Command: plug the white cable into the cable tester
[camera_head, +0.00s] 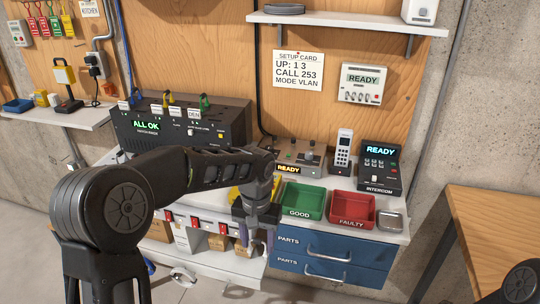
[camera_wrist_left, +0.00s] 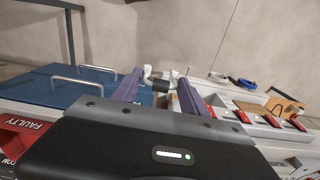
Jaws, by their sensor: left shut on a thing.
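My left gripper (camera_head: 258,240) hangs in front of the bench's front edge, pointing down, below the worktop. In the left wrist view its purple fingers (camera_wrist_left: 162,80) are closed on a small white piece with a dark middle (camera_wrist_left: 149,74), which looks like the white cable's end. How the cable runs from there is unclear. A grey box with knobs and a yellow READY display (camera_head: 289,169), which looks like the cable tester, stands on the worktop behind the gripper. My arm and a yellow tray hide its left part; its socket cannot be made out. My right gripper is not in view.
A green GOOD tray (camera_head: 303,201), red FAULTY tray (camera_head: 352,209) and intercom (camera_head: 380,168) stand right of the gripper. Blue drawers (camera_head: 330,249) with handles lie below. A dark ALL OK unit (camera_head: 183,124) stands left. A white loop (camera_head: 183,275) lies on the lower shelf.

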